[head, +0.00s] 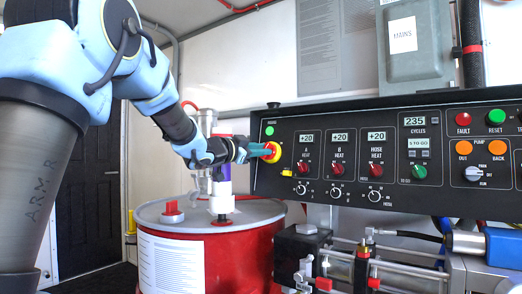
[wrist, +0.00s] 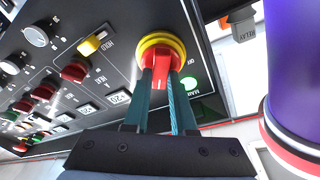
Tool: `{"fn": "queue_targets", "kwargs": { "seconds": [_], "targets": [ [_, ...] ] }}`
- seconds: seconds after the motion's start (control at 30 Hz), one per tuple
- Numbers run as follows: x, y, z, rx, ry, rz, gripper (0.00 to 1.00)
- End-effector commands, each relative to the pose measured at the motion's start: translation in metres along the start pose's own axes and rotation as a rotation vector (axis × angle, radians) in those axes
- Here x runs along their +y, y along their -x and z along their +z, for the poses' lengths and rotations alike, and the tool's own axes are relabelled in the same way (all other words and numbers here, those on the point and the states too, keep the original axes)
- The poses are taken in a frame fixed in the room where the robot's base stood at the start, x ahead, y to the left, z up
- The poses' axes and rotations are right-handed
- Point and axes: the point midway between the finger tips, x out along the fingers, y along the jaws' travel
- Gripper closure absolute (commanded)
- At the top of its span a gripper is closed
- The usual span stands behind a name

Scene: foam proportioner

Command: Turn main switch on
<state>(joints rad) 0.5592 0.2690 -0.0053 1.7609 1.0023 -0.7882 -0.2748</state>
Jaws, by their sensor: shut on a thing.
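The main switch (head: 274,152) is a red rotary handle on a round yellow base at the left end of the black control panel. It also shows in the wrist view (wrist: 162,68), with the word OFF on the panel to its right. My gripper (head: 262,151) reaches it from the left in the head view. In the wrist view its two teal fingers (wrist: 162,88) are on either side of the red handle, shut on it. A green light (head: 269,130) labelled MAIN sits just above the switch in the head view and looks lit.
The control panel (head: 345,112) carries several red, white and green knobs and displays. A yellow knob (wrist: 93,43) labelled HOLD is near the switch. A red drum (head: 215,262) stands below my forearm, with a purple-banded pump (head: 222,180) on it close to my gripper.

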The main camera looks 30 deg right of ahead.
Motion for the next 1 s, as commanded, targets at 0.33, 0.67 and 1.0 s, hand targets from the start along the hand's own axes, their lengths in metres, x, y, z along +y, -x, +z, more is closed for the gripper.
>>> {"fn": "queue_targets", "kwargs": {
  "seconds": [0.33,0.67,1.0],
  "targets": [
    [0.0001,0.0,0.0009,-0.002,-0.163,0.043,1.0],
    [0.0003,0.0,0.001,-0.002,-0.204,0.054,1.0],
    [0.0004,0.0,0.0009,-0.002,-0.204,0.054,0.71]
  ]
}}
